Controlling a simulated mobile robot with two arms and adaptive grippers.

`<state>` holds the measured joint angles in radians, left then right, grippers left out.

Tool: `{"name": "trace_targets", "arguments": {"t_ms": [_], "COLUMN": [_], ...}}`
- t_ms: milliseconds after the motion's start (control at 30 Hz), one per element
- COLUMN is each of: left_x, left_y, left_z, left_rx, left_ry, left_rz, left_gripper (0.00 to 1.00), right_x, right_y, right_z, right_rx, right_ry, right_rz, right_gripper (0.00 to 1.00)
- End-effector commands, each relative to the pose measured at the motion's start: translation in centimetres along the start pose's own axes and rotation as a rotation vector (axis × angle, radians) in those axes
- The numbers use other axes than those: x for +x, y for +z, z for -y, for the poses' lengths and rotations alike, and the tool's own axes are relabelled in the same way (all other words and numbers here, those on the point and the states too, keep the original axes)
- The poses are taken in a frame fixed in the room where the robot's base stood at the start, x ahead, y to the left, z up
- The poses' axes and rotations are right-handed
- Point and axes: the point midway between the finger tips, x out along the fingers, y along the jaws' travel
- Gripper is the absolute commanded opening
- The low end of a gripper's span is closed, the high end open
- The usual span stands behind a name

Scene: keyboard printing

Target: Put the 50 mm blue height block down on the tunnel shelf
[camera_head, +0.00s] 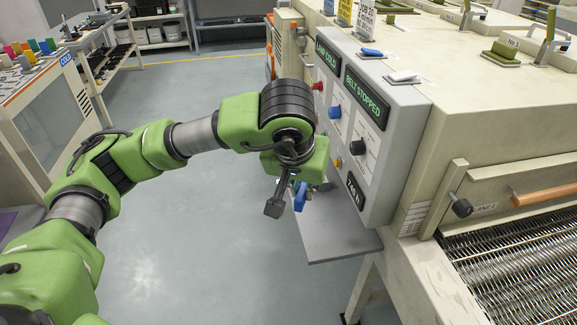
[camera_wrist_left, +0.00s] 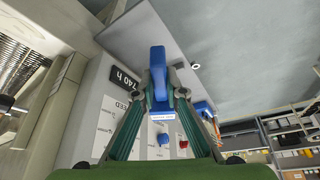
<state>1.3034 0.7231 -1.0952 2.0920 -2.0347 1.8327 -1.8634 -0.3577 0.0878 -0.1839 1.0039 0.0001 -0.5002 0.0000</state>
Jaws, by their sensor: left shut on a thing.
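The blue height block (camera_head: 300,197) is in my left gripper (camera_head: 294,186), just above the grey tunnel shelf (camera_head: 340,238) in the head view. In the left wrist view the blue block (camera_wrist_left: 158,68) stands up between the two fingertips, with a white label at its lower end. My left gripper (camera_wrist_left: 160,97) is shut on it. The grey underside or face of the shelf (camera_wrist_left: 125,38) lies behind the block in that view. I cannot tell whether block and shelf touch. My right gripper is not in view.
The control panel (camera_head: 405,95), with knobs, buttons and lit "LAMP COLD" and "BELT STOPPED" displays, rises right beside the gripper. The mesh belt (camera_head: 520,265) is at the lower right. Open floor (camera_head: 200,240) lies left of the shelf.

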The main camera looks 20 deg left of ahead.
Motion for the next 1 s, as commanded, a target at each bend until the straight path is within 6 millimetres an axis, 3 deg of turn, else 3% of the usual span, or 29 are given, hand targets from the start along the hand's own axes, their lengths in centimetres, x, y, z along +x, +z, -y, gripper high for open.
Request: {"name": "trace_targets", "arguments": {"t_ms": [33,333,500,733,1000], "left_x": [2.6,8.6,10.4,11.5,16.2], "left_y": [0.6,0.9,1.1,0.7,-3.3], "left_z": [-0.6,-2.9,-3.9,-4.1,-2.1], "left_rx": [-0.009,-0.068,-0.088,-0.101,-0.104], "left_ry": [-0.002,-0.024,-0.033,-0.039,-0.041], "left_rz": [-0.001,0.010,0.020,0.029,0.033], "left_gripper": [0.00,0.00,0.00,0.00,0.00], "right_x": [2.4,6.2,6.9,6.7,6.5], "right_y": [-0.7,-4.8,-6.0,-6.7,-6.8], "right_z": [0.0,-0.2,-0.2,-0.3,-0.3], "right_rx": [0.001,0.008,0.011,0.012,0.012], "right_ry": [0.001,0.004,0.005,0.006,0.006], "right_rz": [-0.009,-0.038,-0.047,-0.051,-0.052], "right_gripper": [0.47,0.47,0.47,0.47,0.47]}}
